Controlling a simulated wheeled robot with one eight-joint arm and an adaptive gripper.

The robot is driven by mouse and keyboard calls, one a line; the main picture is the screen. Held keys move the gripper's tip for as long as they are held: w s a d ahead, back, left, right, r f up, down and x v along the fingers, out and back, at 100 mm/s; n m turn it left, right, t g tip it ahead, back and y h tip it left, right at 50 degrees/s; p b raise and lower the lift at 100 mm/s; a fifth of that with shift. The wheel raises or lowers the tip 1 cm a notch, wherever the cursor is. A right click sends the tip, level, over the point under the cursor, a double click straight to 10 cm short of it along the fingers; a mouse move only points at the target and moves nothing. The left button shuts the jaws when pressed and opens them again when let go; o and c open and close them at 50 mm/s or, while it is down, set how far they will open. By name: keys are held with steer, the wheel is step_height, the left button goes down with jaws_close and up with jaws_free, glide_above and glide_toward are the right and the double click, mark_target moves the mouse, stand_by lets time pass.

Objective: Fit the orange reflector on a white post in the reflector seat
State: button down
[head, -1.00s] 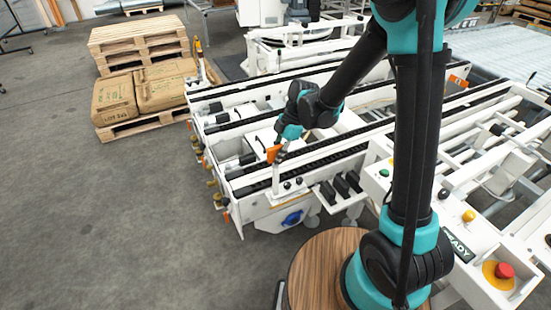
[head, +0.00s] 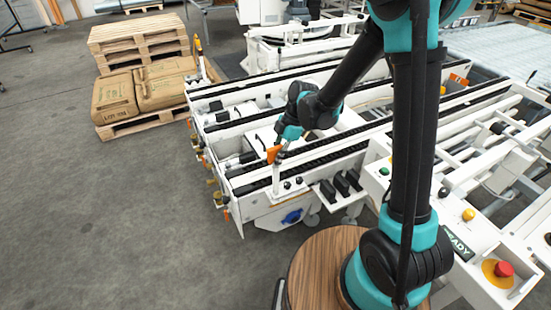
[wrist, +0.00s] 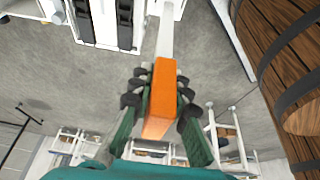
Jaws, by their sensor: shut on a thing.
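The orange reflector (head: 274,154) sits on the upper part of a slim white post (head: 276,180), near the front corner of the white conveyor frame. My gripper (head: 279,146) is shut on the reflector from above. In the wrist view, the reflector (wrist: 160,95) lies between the dark finger pads of my gripper (wrist: 160,100). The white post (wrist: 165,38) runs from it toward the top of the picture. The post looks near upright, with its lower end at a white ledge by two black knobs. I cannot make out the seat, or whether the post touches it.
Conveyor rails (head: 300,160) with dark strips run behind the post. Black blocks (head: 341,187) stand right of it. A control panel (head: 450,215) with buttons is further right. Pallets with brown sacks (head: 165,85) stand at the back left. The grey floor at left is clear.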

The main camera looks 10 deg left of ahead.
steer(key=shift+f, duration=0.55)
stand_by(0.4)
steer(key=c, duration=1.4)
jaws_free()
steer(key=shift+o, duration=0.2)
steer(key=shift+r, duration=0.1)
steer(key=v, duration=1.1)
steer(key=shift+w+d+r, duration=0.15)
steer(key=shift+w+r, duration=0.05)
steer(key=shift+r, duration=0.15)
